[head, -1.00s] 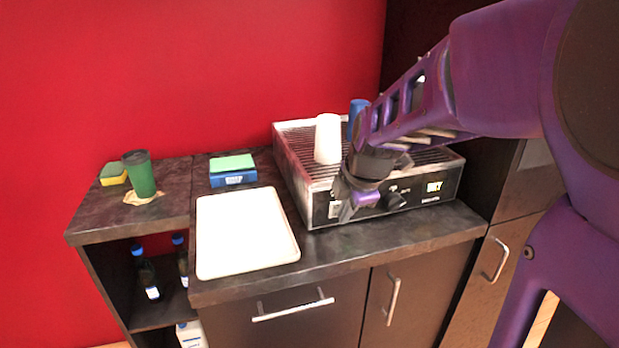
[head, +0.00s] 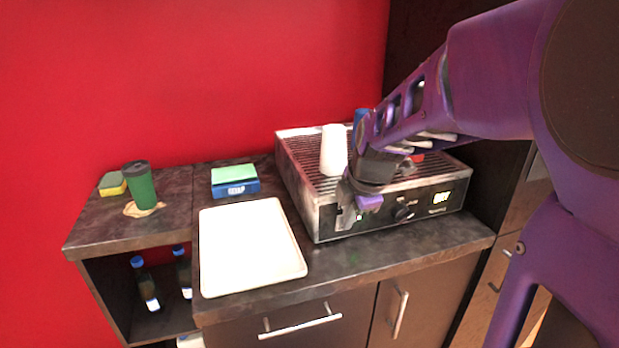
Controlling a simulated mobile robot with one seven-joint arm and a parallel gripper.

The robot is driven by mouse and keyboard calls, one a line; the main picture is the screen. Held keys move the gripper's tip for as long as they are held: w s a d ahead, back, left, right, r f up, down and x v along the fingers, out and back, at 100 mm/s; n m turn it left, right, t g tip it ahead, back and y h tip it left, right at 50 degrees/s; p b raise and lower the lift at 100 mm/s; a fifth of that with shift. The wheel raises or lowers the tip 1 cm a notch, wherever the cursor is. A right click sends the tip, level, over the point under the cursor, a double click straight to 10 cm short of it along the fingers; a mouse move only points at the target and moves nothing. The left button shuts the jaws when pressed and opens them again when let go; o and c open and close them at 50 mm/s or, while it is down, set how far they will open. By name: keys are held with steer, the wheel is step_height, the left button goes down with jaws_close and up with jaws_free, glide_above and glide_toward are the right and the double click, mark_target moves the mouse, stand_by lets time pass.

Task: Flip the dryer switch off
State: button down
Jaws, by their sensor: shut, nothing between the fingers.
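The dryer (head: 313,190) is a metal box with a slatted top and a dark front panel, standing on the counter at the right of the head view. Its front carries a black knob (head: 404,213) and a small lit display (head: 441,198). My gripper (head: 358,208) is shut and empty, in front of the panel's left part. It hides part of the panel. I cannot make out the switch or tell whether the gripper touches the panel.
A white cup (head: 333,150) and a blue cup (head: 359,117) stand on the dryer's top. A white tray (head: 250,245) lies to its left. A blue box with a green top (head: 235,187), a green tumbler (head: 142,187) and a sponge (head: 112,185) are farther left.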

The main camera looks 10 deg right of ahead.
steer(key=shift+w+r+g+p, duration=0.1)
steer(key=shift+w+g+p, duration=0.25)
steer(key=shift+g+p, duration=0.1)
steer(key=shift+r, duration=0.1)
steer(key=shift+r+p, duration=0.45)
steer(key=shift+r, duration=0.25)
steer(key=shift+s+a, duration=0.1)
steer(key=shift+s, duration=0.05)
